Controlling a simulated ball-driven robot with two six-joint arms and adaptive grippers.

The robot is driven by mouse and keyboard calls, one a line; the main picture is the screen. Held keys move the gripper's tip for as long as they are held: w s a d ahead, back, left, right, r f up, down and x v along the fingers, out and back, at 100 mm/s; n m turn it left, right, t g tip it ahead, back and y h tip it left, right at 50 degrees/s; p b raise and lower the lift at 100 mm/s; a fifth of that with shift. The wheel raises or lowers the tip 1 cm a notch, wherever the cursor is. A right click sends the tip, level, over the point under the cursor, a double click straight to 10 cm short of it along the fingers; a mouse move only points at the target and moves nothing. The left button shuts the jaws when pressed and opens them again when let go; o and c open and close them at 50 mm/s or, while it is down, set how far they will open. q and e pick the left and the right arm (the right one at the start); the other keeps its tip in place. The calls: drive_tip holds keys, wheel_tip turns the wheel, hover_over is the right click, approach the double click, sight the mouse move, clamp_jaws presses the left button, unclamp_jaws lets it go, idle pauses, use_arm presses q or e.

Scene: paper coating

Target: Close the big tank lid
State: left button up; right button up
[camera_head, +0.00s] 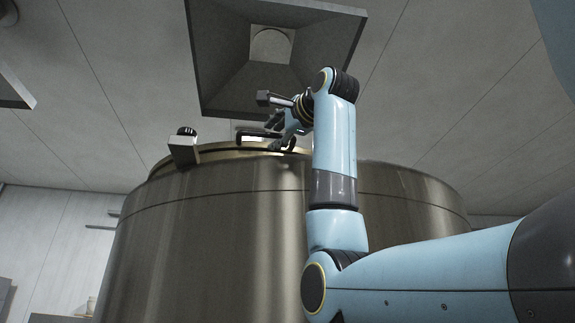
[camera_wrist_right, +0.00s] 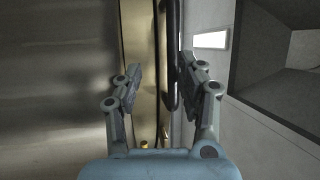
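The big steel tank (camera_head: 215,240) fills the middle of the head view. Its lid (camera_head: 225,153) shows as a thin brass-coloured rim at the top and looks down flat on the tank, though its top face is hidden from below. A dark handle (camera_head: 262,135) stands at the rim. My right gripper (camera_head: 272,133) is at this handle. In the right wrist view the gripper (camera_wrist_right: 163,88) is open, with its fingers apart on both sides of the brass rim (camera_wrist_right: 138,60) and the dark handle bar (camera_wrist_right: 173,50). My left gripper is not in view.
A dark square hood (camera_head: 225,60) hangs from the ceiling above the tank. A small metal block with a black knob (camera_head: 184,148) sits on the rim left of the handle. The space left of the tank is free.

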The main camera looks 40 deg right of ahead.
drive_tip(key=v, duration=0.7)
drive_tip(key=shift+s, duration=0.4)
drive_tip(key=shift+f, duration=0.1)
